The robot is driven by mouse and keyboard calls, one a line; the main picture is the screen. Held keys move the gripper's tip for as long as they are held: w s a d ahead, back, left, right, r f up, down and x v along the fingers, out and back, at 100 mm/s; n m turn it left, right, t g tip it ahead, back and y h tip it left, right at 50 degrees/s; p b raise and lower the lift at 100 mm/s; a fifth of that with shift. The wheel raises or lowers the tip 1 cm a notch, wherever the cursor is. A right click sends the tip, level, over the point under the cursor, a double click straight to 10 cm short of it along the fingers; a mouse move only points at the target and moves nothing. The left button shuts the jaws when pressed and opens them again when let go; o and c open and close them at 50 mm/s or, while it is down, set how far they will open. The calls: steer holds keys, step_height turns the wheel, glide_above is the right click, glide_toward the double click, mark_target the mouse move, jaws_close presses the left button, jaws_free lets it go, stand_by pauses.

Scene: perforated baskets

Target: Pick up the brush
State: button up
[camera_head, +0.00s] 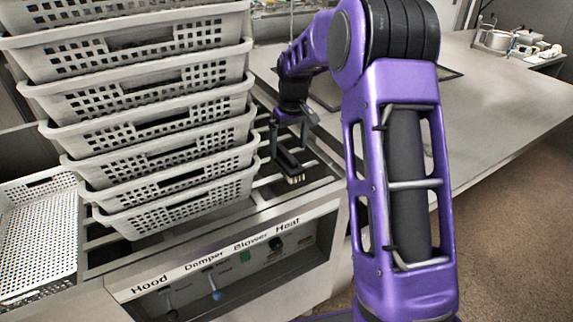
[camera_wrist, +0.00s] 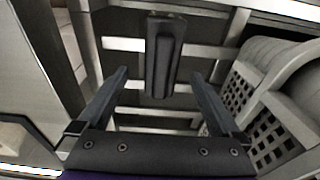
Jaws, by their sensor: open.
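The brush (camera_head: 288,163) is dark with pale bristles at its near end. It lies on the slatted metal top beside the basket stack in the head view. In the wrist view the brush (camera_wrist: 163,52) shows as a long black shape lying across the slats, ahead of and roughly centred between my fingers. My gripper (camera_head: 289,138) is above the brush in the head view. I cannot tell the exact height gap to the brush.
A tall stack of white perforated baskets (camera_head: 165,150) stands close to the left of the brush. Another perforated basket (camera_head: 38,235) is at the lower left. A control panel (camera_head: 215,265) with labels is in front. A grey counter (camera_head: 500,115) stretches right.

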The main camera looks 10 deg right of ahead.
mark_target(287, 153)
steer(key=f, duration=0.3)
steer(key=f+b, duration=0.1)
steer(key=f, duration=0.1)
steer(key=shift+w+a+f, duration=0.2)
steer(key=shift+w+f, duration=0.05)
steer(key=shift+f, duration=0.05)
steer(key=shift+c, duration=0.3)
steer(key=shift+r, duration=0.1)
steer(key=c, duration=1.5)
step_height(287, 153, up, 10)
steer(key=shift+p, duration=0.9)
